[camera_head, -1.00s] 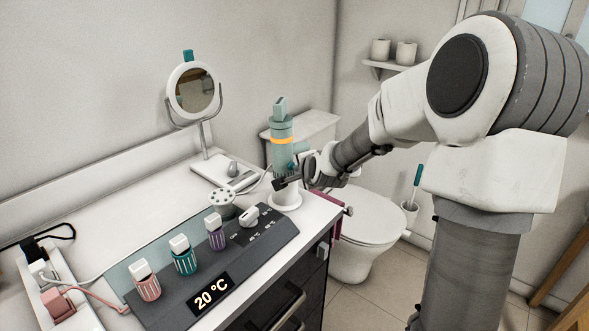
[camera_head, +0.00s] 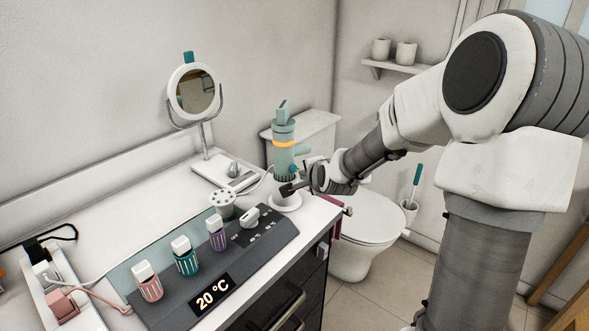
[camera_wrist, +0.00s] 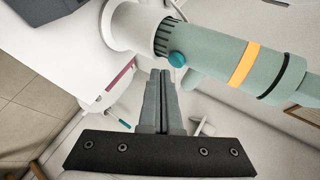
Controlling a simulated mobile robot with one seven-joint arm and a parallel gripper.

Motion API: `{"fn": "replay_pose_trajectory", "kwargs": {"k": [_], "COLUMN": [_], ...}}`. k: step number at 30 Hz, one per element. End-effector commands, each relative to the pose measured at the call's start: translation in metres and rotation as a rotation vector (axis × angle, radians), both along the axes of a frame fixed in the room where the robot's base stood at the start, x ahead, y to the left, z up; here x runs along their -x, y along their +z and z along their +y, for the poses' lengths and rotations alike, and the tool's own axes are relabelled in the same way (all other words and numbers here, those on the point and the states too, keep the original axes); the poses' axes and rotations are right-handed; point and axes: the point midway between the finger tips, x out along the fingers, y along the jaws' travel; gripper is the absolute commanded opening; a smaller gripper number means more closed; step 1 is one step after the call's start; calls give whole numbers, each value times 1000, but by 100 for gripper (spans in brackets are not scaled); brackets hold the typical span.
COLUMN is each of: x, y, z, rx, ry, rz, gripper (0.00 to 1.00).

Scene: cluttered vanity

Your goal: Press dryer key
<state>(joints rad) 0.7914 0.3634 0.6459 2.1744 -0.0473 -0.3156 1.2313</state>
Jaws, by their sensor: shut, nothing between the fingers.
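The dryer (camera_head: 284,150) is a pale green cylinder with an orange band, standing upright on a round white base (camera_head: 285,202) near the counter's right end. In the wrist view the dryer (camera_wrist: 225,58) runs across the upper right, and a round teal key (camera_wrist: 177,59) sticks out of its side. My gripper (camera_wrist: 160,73) is shut and empty, its fingertips just below the teal key in that picture; I cannot tell if they touch the dryer. In the head view my gripper (camera_head: 288,188) is beside the dryer's lower end.
A grey panel (camera_head: 240,275) with small bottles and a "20 °C" display lies in front. A round mirror (camera_head: 194,92) stands behind on a white base. A power strip (camera_head: 62,278) with plugs is at left. A toilet (camera_head: 365,225) is beyond the counter's right edge.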

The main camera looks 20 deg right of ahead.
Motion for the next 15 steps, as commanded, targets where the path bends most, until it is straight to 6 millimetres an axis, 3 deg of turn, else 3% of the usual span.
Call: {"fn": "replay_pose_trajectory", "kwargs": {"k": [15], "x": [38], "y": [2], "z": [-25], "rx": [-2], "ry": [-1], "rz": [3], "gripper": [0]}}
